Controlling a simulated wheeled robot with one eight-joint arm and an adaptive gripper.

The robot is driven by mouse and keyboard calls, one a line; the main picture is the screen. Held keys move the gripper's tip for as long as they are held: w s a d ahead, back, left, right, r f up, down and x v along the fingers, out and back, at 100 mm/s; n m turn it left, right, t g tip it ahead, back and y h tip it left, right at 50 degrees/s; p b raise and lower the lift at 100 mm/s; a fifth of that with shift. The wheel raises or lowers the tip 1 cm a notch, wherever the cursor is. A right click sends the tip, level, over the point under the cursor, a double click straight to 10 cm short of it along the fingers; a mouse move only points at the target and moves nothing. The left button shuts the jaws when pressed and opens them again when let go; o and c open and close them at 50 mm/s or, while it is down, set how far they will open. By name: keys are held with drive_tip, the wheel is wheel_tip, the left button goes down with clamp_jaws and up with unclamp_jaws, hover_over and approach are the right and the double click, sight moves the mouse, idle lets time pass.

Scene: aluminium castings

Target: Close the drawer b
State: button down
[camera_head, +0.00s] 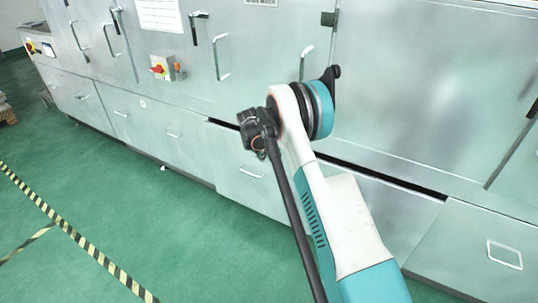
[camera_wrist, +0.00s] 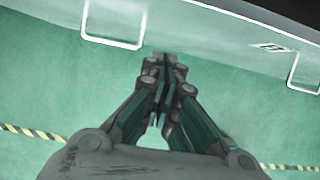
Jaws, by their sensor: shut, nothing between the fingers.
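Pale grey drawer fronts (camera_head: 240,192) run along the bottom of the cabinet, with a dark gap (camera_head: 429,188) above those around my arm. I cannot tell which front is drawer b. In the wrist view, a pale front (camera_wrist: 205,22) crosses the top, with a looped handle (camera_wrist: 115,42) at left, another (camera_wrist: 304,75) at right, and a small label (camera_wrist: 270,46) too blurred to read. My gripper (camera_wrist: 165,62) is shut and empty, its tips near the front's lower edge. Contact cannot be told. In the head view my arm hides part of the fronts, and the fingertips cannot be made out.
Upper cabinet doors with bar handles (camera_head: 221,57) stand above the drawers. Another drawer handle (camera_head: 504,254) is at lower right.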

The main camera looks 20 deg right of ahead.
drive_tip(key=p+v, duration=0.2)
drive_tip(key=v, duration=0.6)
drive_tip(key=shift+p, duration=0.3)
drive_tip(key=shift+w+a+r, duration=0.1)
